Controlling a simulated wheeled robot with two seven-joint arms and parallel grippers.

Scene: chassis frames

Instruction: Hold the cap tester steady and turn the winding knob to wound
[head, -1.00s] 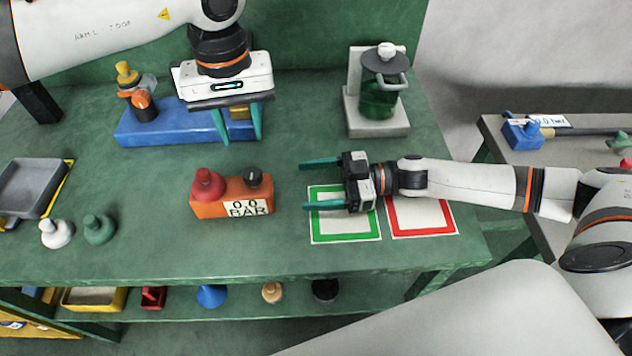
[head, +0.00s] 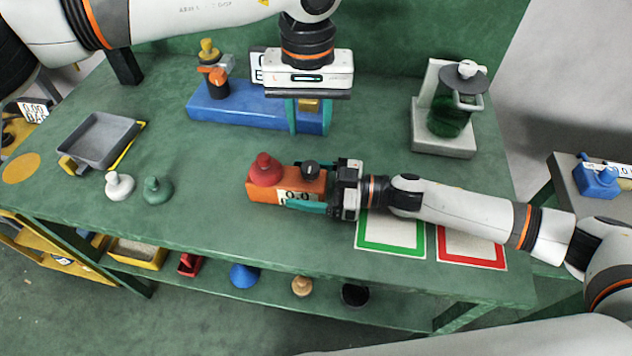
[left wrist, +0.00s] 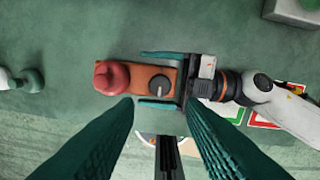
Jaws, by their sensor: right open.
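The cap tester is an orange box (head: 262,193) with a red cap (head: 265,169), a black winding knob (head: 310,168) and a partly covered "0.0" label. It sits on the green table. In the left wrist view, the knob (left wrist: 152,84) shows a pale pointer line. My right gripper (head: 296,185) is open, its fingers along the two long sides of the box's knob end; I cannot tell whether they touch it. My left gripper (head: 308,130) is open and empty, pointing down, high above the table. Its spread fingers show in the left wrist view (left wrist: 160,108).
A blue fixture (head: 230,112) stands behind, partly hidden by my left gripper. A green jar (head: 450,118) on a grey stand is at back right. Green-framed (head: 392,247) and red-framed (head: 470,262) mats lie at front right. A grey tray (head: 102,140) and two small knobs are at left.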

